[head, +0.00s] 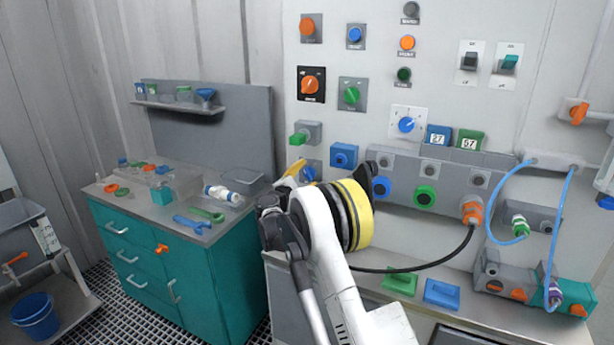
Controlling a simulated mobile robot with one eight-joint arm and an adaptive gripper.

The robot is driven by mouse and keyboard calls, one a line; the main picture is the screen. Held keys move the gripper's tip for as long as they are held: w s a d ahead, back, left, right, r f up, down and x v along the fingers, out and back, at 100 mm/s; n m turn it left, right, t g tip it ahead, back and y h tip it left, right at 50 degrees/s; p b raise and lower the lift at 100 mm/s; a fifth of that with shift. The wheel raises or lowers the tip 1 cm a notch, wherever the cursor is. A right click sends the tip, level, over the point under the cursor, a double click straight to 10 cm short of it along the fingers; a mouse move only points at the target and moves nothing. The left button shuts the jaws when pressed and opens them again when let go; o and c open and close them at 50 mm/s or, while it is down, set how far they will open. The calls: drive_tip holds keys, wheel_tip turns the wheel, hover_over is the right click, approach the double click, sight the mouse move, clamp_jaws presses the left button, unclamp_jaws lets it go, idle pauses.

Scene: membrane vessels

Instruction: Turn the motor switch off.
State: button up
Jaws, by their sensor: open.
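Several controls are on the pale wall panel, and their labels are too small to read, so I cannot tell which one is the motor switch. An orange rotary knob on a black plate (311,84) sits at the panel's left, its pointer tilted. My white arm with yellow and black bands stands in front of the lower left of the panel. I cannot make out my gripper's fingers.
Other knobs include an orange one (311,27), a green one (352,95) and a blue one (406,125). Blue hoses (500,205) and a black cable (440,262) hang at the right. A teal cabinet (225,285) with loose tools stands left; a blue bucket (35,316) sits lower left.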

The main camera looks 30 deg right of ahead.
drive_tip(key=v, duration=1.2)
drive_tip(key=shift+s, duration=0.1)
